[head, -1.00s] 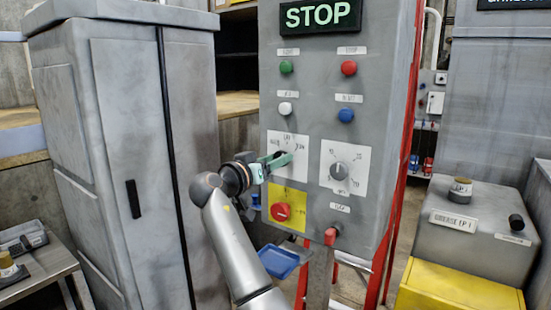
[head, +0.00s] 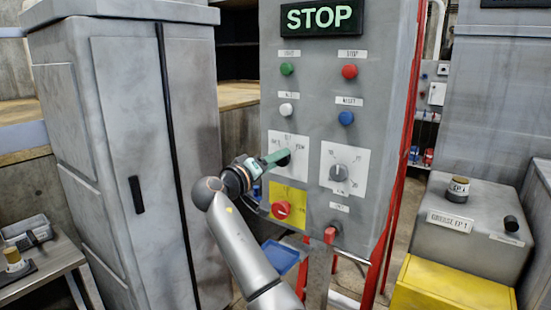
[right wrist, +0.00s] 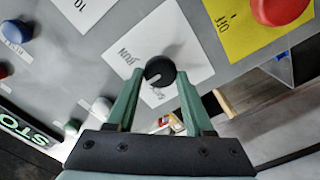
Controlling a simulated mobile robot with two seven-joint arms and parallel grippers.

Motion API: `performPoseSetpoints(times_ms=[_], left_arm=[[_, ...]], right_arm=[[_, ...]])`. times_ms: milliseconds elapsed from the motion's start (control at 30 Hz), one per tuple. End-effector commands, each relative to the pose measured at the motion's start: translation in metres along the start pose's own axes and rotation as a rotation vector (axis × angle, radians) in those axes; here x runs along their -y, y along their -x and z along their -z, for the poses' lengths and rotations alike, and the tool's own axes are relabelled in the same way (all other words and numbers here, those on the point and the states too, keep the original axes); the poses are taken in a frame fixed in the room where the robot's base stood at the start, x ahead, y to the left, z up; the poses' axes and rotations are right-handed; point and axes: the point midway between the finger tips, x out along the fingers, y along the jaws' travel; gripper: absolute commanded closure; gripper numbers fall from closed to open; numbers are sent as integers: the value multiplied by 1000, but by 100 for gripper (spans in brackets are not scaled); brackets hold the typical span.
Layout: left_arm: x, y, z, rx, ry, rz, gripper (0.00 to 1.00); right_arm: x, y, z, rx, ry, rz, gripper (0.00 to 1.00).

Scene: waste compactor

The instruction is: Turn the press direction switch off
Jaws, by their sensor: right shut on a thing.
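The press direction switch is a black round knob (right wrist: 160,72) with a white mark, on a white label plate (head: 300,138) on the grey control panel. My right gripper (head: 282,157) reaches it from the left in the head view, and its green fingers partly cover the knob there. In the right wrist view the two fingertips of my right gripper (right wrist: 159,76) are on either side of the knob and shut on it. My left gripper is out of view.
A red knob (head: 281,210) on a yellow plate sits just below. A second dial (head: 339,172) is to the right. Green (head: 287,69), red (head: 349,72), white (head: 286,110) and blue (head: 346,118) buttons are above. A grey cabinet (head: 110,130) stands at left.

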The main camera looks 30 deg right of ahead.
Motion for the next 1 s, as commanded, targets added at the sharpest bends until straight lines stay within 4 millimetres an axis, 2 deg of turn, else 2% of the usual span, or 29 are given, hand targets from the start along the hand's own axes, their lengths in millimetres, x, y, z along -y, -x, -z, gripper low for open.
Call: performPoseSetpoints(times_ms=[467, 500, 733, 1000], left_arm=[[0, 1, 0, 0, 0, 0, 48], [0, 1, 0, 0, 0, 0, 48], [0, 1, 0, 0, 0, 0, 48], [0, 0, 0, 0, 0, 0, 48]], right_arm=[[1, 0, -1, 1, 17, 2, 100], [1, 0, -1, 1, 17, 2, 46], [1, 0, 0, 1, 16, 1, 20], [1, 1, 0, 0, 15, 0, 19]])
